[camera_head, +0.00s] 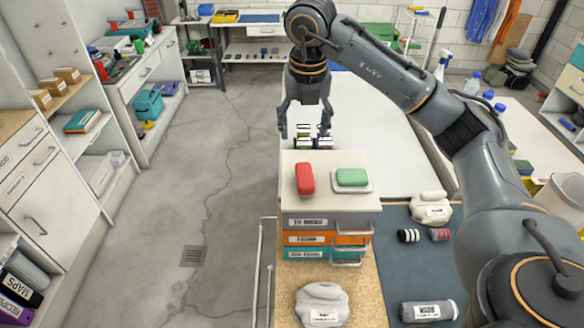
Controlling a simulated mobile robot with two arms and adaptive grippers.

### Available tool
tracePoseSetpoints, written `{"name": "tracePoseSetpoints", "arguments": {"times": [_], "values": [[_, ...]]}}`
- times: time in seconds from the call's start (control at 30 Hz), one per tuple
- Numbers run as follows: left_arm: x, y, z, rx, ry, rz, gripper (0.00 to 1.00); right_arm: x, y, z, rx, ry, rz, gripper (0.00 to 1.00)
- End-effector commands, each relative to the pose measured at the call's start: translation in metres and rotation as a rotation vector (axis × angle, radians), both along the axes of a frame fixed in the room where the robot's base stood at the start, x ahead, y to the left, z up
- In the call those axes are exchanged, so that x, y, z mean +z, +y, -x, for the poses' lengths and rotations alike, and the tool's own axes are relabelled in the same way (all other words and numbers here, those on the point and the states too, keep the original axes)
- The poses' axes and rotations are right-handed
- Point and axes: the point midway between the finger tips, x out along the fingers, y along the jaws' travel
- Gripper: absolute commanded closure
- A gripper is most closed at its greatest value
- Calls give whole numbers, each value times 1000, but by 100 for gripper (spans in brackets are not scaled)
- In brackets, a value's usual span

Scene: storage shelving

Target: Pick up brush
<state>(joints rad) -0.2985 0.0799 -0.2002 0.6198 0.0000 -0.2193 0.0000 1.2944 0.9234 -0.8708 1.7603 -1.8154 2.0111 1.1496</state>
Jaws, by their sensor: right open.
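I cannot make out a clear brush. My right gripper (305,131) points down with its two fingers apart, just behind the small drawer unit (330,222). Small dark, white and green-yellow items (316,142) show at its fingertips; I cannot tell what they are or whether the fingers touch them. A red rounded block (305,179) lies on top of the drawer unit, in front of the gripper. A green block (351,177) lies on a small white dish to its right. My left gripper is not in view.
A white cloth bundle (322,305) lies in front of the drawer unit. A grey rolled item (428,311), another white bundle (431,207) and small rolls lie on the dark mat (400,270). The pale surface (375,125) behind is mostly clear. Open floor lies left.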

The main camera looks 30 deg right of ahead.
Motion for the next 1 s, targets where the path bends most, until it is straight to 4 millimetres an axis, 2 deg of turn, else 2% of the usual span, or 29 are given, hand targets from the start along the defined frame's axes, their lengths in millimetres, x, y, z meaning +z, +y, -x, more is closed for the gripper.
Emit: {"name": "tracePoseSetpoints", "arguments": {"times": [0.37, 0.5, 0.73, 0.9, 1.0], "values": [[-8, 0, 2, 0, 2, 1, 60, -60, -2, -5, 2, 6, -3, 36], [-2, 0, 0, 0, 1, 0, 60, -76, -4, -8, 1, 4, -2, 36], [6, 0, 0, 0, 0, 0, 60, -89, -4, -7, 2, 4, -1, 36], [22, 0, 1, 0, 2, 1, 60, -111, -2, -4, 3, 6, -1, 36], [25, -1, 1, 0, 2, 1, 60, -125, -3, -7, 1, 4, -2, 36]]}}
